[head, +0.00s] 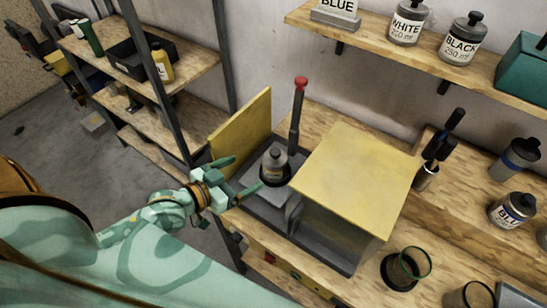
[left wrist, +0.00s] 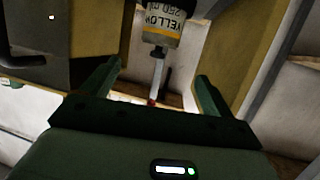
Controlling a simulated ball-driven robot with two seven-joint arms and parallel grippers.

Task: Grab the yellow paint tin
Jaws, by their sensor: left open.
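The yellow paint tin (head: 275,165) is a grey tin with a dark cap. It stands upright between an open yellow door and a yellow-topped box on the bench. In the left wrist view its label reads "YELLOW 250 ml" upside down (left wrist: 163,22). My left gripper (head: 247,174) is open and empty, just left of the tin, with its fingers pointing toward it. In the left wrist view the tin lies beyond the gap between the fingers (left wrist: 155,85), apart from them. My right gripper is not in view.
The yellow door (head: 241,133) stands left of the tin and the yellow-topped box (head: 355,180) right of it. A red-topped rod (head: 298,115) rises behind. A shelf (head: 440,65) above holds white and black tins. A blue tin (head: 512,210) stands at right.

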